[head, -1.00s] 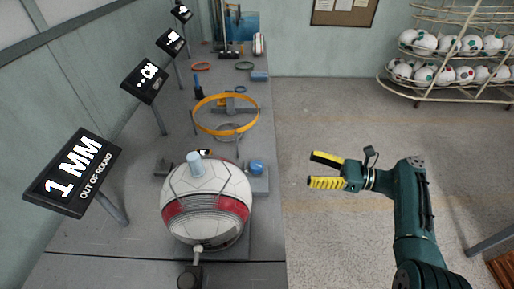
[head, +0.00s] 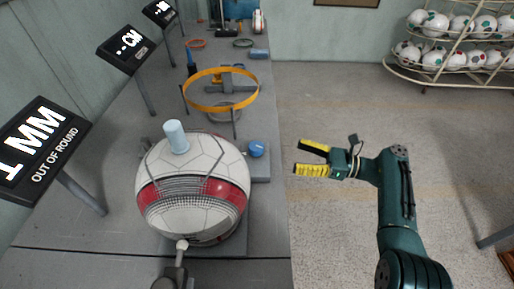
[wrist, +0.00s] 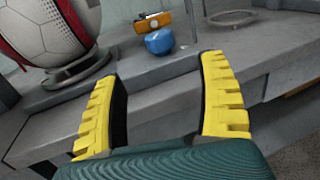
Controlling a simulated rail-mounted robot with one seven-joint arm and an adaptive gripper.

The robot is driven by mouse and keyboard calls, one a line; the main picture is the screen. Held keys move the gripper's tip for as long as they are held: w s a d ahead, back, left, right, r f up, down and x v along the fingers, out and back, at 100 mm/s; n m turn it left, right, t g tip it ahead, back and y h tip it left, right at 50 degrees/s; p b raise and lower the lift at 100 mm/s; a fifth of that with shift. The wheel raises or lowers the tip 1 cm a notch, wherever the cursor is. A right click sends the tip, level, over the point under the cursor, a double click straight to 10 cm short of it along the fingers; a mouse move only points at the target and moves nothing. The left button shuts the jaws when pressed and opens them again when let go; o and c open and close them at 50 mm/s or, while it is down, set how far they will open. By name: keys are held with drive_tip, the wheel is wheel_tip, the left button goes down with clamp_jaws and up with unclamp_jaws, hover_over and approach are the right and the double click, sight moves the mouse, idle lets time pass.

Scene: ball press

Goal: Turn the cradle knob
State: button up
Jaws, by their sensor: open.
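The cradle knob looks to be the round blue knob (head: 257,149) on a grey block at the right side of the ball. It also shows in the wrist view (wrist: 159,41), beyond my fingertips and a little left of centre. A white ball with a red band (head: 193,187) sits in the cradle; in the wrist view its lower part (wrist: 42,32) rests on a ring support at upper left. My gripper (head: 314,159) has yellow toothed fingers. It is open and empty, right of the knob and apart from it, over the floor beside the bench. It also shows in the wrist view (wrist: 160,95).
A sign reading "1 MM OUT OF ROUND" (head: 42,148) stands left of the ball. An orange ring (head: 221,106) on a stand is behind it. The grey bench (head: 110,225) ends just right of the knob. Open floor (head: 335,90) lies to the right; ball racks (head: 460,68) stand farther back.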

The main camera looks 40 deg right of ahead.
sight(257, 148)
drive_tip(key=b+x, duration=0.2)
drive_tip(key=x, duration=0.9)
drive_tip(key=shift+w+a+f+b, duration=0.15)
drive_tip(key=shift+w+a+b, duration=0.15)
drive_tip(key=shift+b, duration=0.05)
drive_tip(key=shift+w+a, duration=0.3)
drive_tip(key=shift+w, duration=0.2)
drive_tip(key=c, duration=1.2)
